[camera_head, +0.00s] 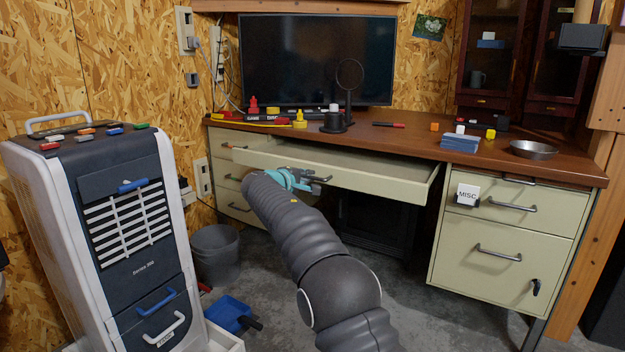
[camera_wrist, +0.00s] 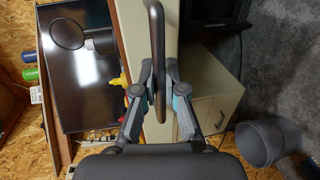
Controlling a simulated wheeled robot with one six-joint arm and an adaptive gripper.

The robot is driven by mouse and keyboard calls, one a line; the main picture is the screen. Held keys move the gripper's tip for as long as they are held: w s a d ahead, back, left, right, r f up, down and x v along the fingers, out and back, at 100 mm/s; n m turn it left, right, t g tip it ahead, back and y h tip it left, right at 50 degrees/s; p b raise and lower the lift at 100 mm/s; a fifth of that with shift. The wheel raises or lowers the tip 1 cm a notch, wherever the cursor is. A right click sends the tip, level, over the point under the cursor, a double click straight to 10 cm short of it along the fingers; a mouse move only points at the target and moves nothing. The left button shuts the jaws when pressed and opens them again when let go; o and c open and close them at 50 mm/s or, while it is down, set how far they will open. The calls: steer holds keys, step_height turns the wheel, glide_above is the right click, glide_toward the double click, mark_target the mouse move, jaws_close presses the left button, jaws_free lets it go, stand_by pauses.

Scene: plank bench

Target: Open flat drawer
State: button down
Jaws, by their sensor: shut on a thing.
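The flat drawer (camera_head: 385,186) is the wide, shallow cream drawer under the middle of the brown desk top. It stands pulled out, and its inside shows as bare where I can see it. My gripper (camera_head: 307,181) is at its front and shut on its dark bar handle (camera_head: 322,179). In the wrist view the handle (camera_wrist: 155,25) runs up between the two fingers of my gripper (camera_wrist: 158,80), with the cream drawer front (camera_wrist: 131,30) behind it. My arm hides part of the drawer's left end.
A white and dark cabinet (camera_head: 115,210) stands at the left, with a grey bin (camera_head: 216,255) beside it and a blue dustpan (camera_head: 228,313) on the floor. Cream drawers (camera_head: 505,240) flank the right side. A monitor (camera_head: 315,60) and small items stand on the desk top (camera_head: 400,140).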

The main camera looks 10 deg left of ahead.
steer(key=shift+s, duration=0.45)
steer(key=c, duration=1.5)
jaws_free()
steer(key=shift+a, duration=0.1)
steer(key=v, duration=1.2)
